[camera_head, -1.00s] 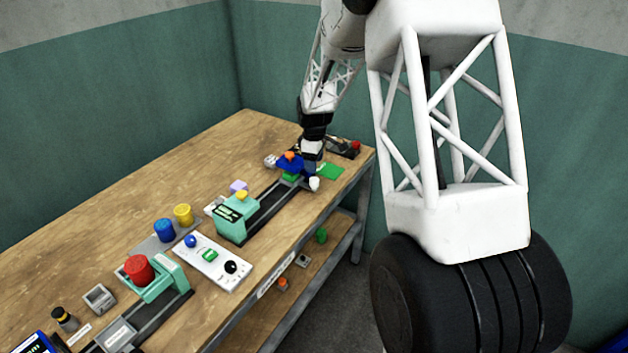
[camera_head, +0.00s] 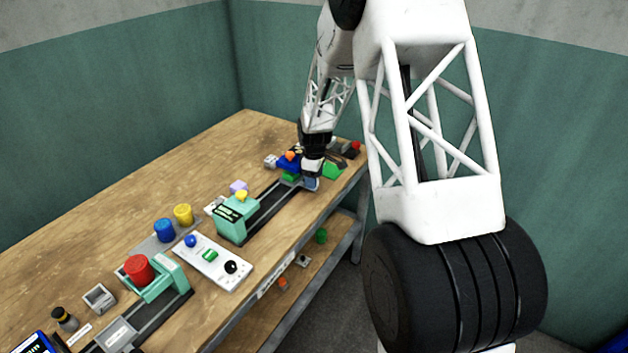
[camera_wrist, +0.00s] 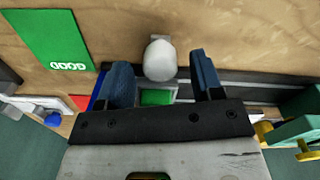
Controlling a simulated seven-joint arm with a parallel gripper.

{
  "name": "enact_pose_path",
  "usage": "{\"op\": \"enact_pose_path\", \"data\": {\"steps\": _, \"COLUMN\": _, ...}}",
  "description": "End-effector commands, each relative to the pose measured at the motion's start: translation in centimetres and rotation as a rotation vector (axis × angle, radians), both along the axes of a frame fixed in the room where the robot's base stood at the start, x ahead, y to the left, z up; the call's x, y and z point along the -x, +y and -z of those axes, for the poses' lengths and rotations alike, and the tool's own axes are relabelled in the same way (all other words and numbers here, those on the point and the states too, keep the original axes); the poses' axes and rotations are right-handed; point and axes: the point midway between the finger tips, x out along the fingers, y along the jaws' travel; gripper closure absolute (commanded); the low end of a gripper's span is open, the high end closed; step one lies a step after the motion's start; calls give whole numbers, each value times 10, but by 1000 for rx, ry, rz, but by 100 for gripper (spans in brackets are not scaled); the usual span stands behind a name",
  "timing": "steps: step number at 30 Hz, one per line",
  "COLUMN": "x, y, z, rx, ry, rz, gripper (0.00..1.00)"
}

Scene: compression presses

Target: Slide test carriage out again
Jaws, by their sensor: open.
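The press (camera_head: 236,215) is teal with a small display and stands at the near end of a dark rail (camera_head: 270,208). It also shows at the right of the wrist view (camera_wrist: 300,125). The test carriage, with a green top (camera_wrist: 157,97), sits at the rail's far end, apart from the press. Its pale rounded knob (camera_wrist: 160,60) shows in the wrist view. My gripper (camera_wrist: 163,70) is open, with one blue finger on each side of the knob and gaps to both. In the head view my gripper (camera_head: 311,183) hides the knob.
A green mat marked GOOD (camera_wrist: 48,40) lies left of the knob in the wrist view. A blue block (camera_head: 287,166) stands close behind my gripper. A white control panel (camera_head: 212,262) and a second press with a red top (camera_head: 139,270) are nearer. Bare wood lies behind.

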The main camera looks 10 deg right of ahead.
Motion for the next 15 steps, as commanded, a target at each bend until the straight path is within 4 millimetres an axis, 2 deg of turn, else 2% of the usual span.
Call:
{"op": "enact_pose_path", "data": {"steps": 5, "x": 0, "y": 0, "z": 10, "rx": 0, "ry": 1, "rz": 0, "gripper": 40}}
{"op": "enact_pose_path", "data": {"steps": 15, "x": 0, "y": 0, "z": 11, "rx": 0, "ry": 1, "rz": 0, "gripper": 41}}
